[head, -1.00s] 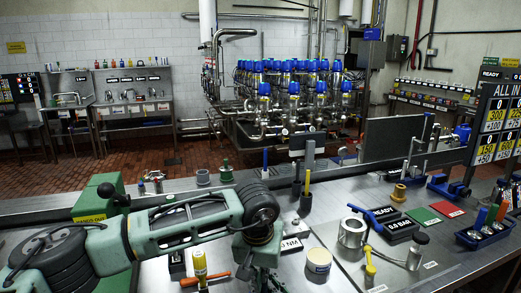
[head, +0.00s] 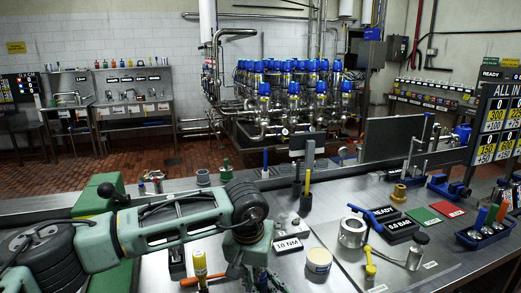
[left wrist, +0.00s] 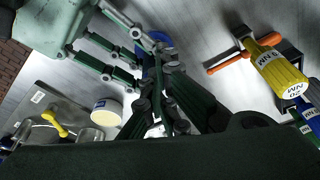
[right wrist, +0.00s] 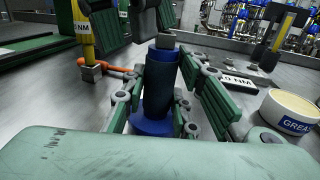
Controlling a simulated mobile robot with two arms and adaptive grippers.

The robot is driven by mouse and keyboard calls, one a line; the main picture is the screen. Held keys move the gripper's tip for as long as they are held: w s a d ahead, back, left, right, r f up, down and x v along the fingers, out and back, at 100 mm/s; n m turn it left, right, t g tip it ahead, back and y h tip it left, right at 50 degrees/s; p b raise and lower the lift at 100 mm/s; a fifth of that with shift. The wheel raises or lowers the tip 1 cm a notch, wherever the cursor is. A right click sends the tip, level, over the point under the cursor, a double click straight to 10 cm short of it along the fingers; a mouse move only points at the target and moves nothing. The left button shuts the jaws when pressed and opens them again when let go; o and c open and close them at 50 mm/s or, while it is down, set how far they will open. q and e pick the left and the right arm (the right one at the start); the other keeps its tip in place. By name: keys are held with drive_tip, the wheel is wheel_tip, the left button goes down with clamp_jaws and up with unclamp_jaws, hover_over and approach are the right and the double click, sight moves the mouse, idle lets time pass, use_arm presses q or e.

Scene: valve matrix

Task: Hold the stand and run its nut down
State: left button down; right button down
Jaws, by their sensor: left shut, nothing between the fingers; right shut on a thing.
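The stand is a dark blue upright cylinder on a round blue base (right wrist: 152,124), on the metal bench in the right wrist view. My right gripper (right wrist: 156,100) is shut around its body. A grey block-like piece (right wrist: 166,41) sits on top; I cannot tell whether it is the nut. My left gripper (left wrist: 165,122) is shut and empty, its tips over the stand. Its dark fingers also show at the top of the right wrist view (right wrist: 154,16), just above the grey piece. The blue base shows partly behind the fingers in the left wrist view (left wrist: 155,42). My left arm hides the stand in the head view.
A yellow driver (left wrist: 275,68) with an orange bar stands close to the stand. A grease tub (right wrist: 289,110) and a 1.0 NM label block (head: 288,246) lie on the other side. A metal cup (head: 353,232) and a yellow-handled tool (head: 370,265) are further right.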

use_arm(q)
wheel_tip(320, 180, up, 6)
drive_tip(key=shift+s+a, duration=0.2)
drive_tip(key=shift+s, duration=0.1)
idle(0.7)
use_arm(e)
drive_tip(key=c, duration=1.3)
unclamp_jaws()
